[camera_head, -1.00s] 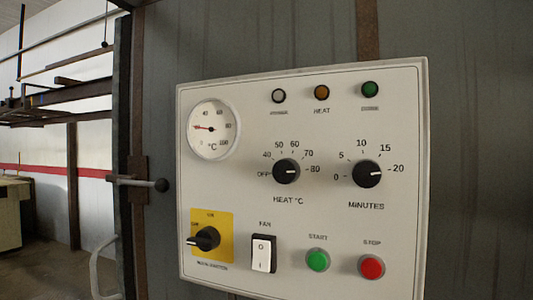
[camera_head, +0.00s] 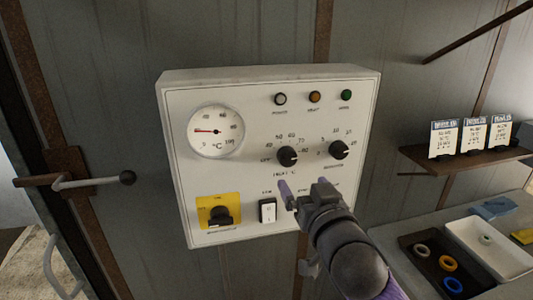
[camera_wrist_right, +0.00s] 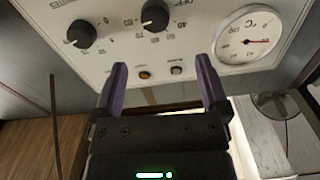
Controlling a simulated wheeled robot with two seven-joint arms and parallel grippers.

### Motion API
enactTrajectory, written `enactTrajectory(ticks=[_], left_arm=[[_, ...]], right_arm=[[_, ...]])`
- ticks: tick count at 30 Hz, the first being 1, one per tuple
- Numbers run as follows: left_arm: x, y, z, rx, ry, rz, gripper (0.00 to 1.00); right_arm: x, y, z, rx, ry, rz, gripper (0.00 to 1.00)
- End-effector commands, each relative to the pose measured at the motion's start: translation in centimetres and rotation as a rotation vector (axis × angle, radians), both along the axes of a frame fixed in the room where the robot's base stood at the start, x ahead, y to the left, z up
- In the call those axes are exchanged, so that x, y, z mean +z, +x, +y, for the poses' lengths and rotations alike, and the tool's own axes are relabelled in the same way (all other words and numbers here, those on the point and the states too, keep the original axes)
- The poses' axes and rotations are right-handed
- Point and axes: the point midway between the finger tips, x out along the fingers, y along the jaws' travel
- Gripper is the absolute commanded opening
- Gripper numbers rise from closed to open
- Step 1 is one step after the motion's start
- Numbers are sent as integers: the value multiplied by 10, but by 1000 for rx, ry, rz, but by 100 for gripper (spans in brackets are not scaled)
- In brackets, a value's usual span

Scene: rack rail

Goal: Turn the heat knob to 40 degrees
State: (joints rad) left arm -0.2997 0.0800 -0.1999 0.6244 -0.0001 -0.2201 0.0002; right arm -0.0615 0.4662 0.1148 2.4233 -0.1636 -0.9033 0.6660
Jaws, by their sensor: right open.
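The heat knob (camera_head: 287,156) is a black dial on the white control panel (camera_head: 177,120). Its white mark points right, toward the 80 label. It also shows at the top of the right wrist view (camera_wrist_right: 155,15), where the panel appears upside down. My right gripper (camera_head: 305,187) is open and empty, with purple fingers, in front of the panel below the heat knob in the head view. In the right wrist view, its fingers (camera_wrist_right: 160,70) are apart and touch no knob. My left gripper is not in view.
The minutes knob (camera_head: 339,150) sits right of the heat knob. A round gauge (camera_head: 216,130), yellow-backed rotary switch (camera_head: 219,214) and fan switch (camera_head: 268,210) are on the panel. My right arm hides the lower right buttons. A shelf (camera_head: 465,160) and trays (camera_head: 490,248) stand at right.

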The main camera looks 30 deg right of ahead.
Motion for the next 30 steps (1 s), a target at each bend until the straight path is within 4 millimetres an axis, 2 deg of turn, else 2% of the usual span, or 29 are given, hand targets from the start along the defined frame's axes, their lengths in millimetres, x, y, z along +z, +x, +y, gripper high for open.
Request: enactTrajectory(ticks=[7,12,16,23,30], left_arm=[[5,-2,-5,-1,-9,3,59],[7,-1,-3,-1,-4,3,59],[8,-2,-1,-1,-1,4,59],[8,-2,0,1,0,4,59],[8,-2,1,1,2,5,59]], right_arm=[[0,56,-14,-2,-2,2,94],[-2,83,-20,0,-1,2,94],[-2,91,-22,0,-1,3,94],[-3,92,-22,1,-2,2,94],[-3,92,-22,1,-1,3,46]])
